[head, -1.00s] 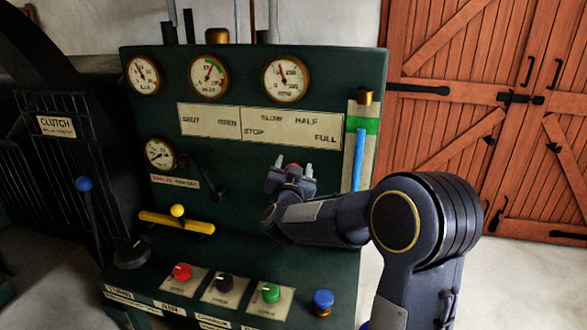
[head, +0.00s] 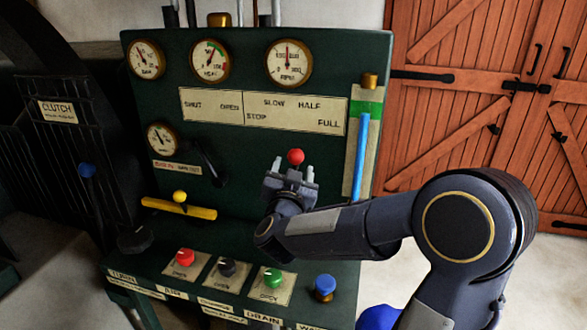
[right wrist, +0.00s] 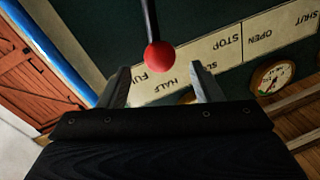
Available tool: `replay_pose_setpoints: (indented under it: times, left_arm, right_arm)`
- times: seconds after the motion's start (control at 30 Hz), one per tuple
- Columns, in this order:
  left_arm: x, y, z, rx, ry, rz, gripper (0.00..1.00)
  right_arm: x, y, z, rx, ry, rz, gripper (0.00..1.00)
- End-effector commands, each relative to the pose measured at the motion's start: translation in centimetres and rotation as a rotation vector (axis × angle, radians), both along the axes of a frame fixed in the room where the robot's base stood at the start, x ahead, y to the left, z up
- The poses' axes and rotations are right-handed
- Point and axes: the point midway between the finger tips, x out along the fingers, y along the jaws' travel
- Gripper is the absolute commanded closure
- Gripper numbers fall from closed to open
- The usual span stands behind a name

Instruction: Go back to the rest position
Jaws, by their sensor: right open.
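My right gripper (head: 290,178) is in front of the green control panel (head: 260,140), just below its lettered plates. Its two fingers are apart. A red ball knob (head: 296,157) shows just above the fingertips in the head view. In the right wrist view the red knob (right wrist: 160,56) is on a dark rod, beyond and between the open fingers (right wrist: 160,88), with a visible gap to them. The gripper holds nothing. My left gripper is not in view.
The sloping desk holds a red knob (head: 185,258), a black knob (head: 227,266), a green knob (head: 272,278) and a blue button (head: 325,284). Wooden doors (head: 480,90) are behind right.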

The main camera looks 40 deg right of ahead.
Motion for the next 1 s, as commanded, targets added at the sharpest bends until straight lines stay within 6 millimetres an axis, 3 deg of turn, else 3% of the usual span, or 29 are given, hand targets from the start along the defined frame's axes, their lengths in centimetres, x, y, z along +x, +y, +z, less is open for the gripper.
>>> replay_pose_setpoints:
  times: [0.43,0.53,0.63,0.77,0.9,1.0]
  left_arm:
    - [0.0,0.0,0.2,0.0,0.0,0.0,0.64]
    - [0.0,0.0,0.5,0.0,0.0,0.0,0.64]
    - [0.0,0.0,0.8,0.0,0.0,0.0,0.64]
    - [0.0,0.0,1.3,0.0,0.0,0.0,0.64]
    - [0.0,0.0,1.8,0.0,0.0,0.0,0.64]
    - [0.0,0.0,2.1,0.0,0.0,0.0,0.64]
  right_arm:
    - [0.0,0.5,0.1,0.04,0.006,0.069,0.41]
    - [-0.4,2.0,0.2,0.116,0.032,0.214,0.41]
    - [-1.8,4.9,0.1,0.212,0.088,0.418,0.41]
    - [-5.6,9.6,-1.1,0.318,0.227,0.674,0.41]
    - [-12.0,13.8,-3.8,0.397,0.45,0.876,0.41]
    - [-17.2,15.7,-6.3,0.438,0.636,0.952,0.41]
